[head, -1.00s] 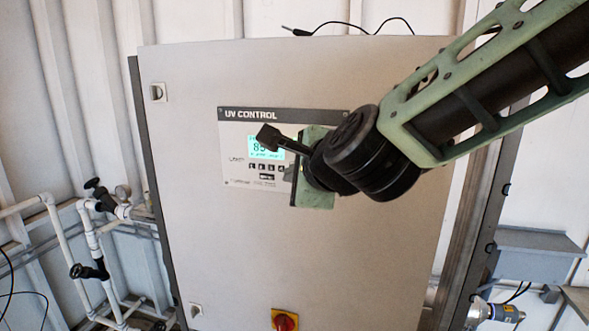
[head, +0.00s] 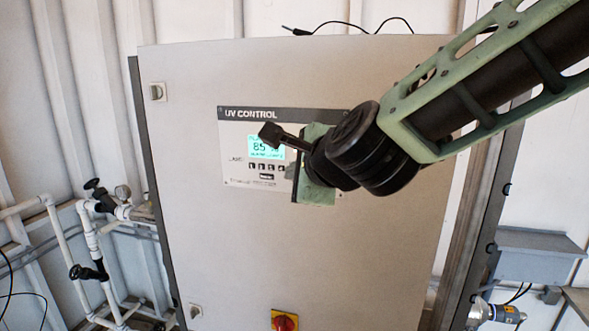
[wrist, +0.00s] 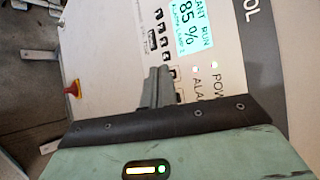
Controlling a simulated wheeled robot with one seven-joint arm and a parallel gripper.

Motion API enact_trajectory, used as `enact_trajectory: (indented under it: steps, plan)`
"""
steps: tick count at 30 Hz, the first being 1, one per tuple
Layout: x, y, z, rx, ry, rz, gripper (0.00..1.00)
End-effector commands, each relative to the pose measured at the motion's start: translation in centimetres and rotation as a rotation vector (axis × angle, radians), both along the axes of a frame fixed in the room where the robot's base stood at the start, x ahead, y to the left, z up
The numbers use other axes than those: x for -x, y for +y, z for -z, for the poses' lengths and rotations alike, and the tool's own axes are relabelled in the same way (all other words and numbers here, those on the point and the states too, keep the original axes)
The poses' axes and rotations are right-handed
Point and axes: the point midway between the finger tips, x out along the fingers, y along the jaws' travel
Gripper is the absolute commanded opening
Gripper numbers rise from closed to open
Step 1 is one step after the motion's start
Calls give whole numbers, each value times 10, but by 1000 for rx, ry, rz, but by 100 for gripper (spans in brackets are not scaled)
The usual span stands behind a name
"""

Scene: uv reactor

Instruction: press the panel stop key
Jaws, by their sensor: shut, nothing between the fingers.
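The UV CONTROL panel (head: 235,150) is on the front of a grey cabinet. Its lit display (head: 265,148) reads 85 %. Below it is a row of small dark keys (head: 267,167) with a wider dark key (head: 266,177) under them. I cannot read which key is stop. In the wrist view the display (wrist: 190,28), keys (wrist: 163,27) and wider key (wrist: 152,40) appear turned sideways. My gripper (wrist: 158,72) is shut and empty, its tips in front of the panel near the end of the key row. Contact cannot be told. In the head view my wrist hides the panel's right part.
The cabinet door (head: 230,245) is flat and clear below the panel. A red knob on a yellow plate (head: 285,321) sits low on it. White pipes with black valves (head: 90,272) stand at left. A grey box (head: 540,255) is at right.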

Motion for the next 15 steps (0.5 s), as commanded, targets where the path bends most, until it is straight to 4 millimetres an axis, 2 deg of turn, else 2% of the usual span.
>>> enact_trajectory:
  steps: [15]
  plan:
    - [-5,-2,0,0,0,1,0]
